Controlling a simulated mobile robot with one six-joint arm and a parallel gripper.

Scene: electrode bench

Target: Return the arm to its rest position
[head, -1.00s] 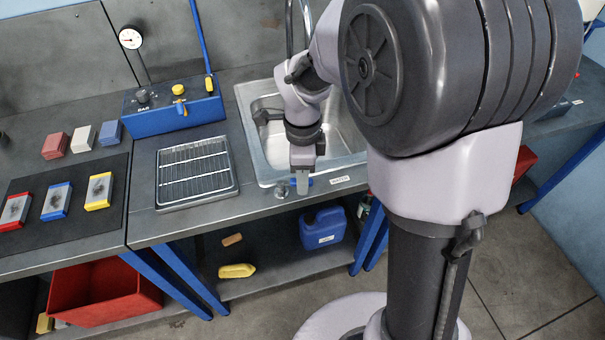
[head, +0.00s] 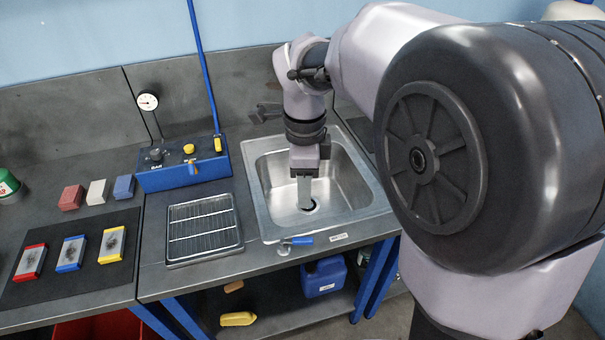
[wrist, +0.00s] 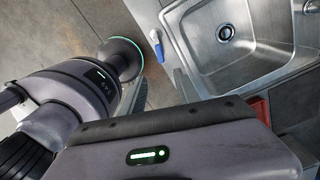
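My arm reaches in from the right in the head view, with its elbow bent high over the bench. My gripper (head: 304,192) hangs fingers-down over the steel sink (head: 262,207). It is seen edge-on, so I cannot tell whether its fingers are apart or together.
Left of the sink are a wire rack tray (head: 203,232), a blue valve box (head: 183,175) with a gauge (head: 148,101), and a black mat (head: 120,222) with three coloured framed plates. A blue-handled valve (head: 301,241) sits at the sink's front edge. A blue jerrycan (head: 324,277) stands below.

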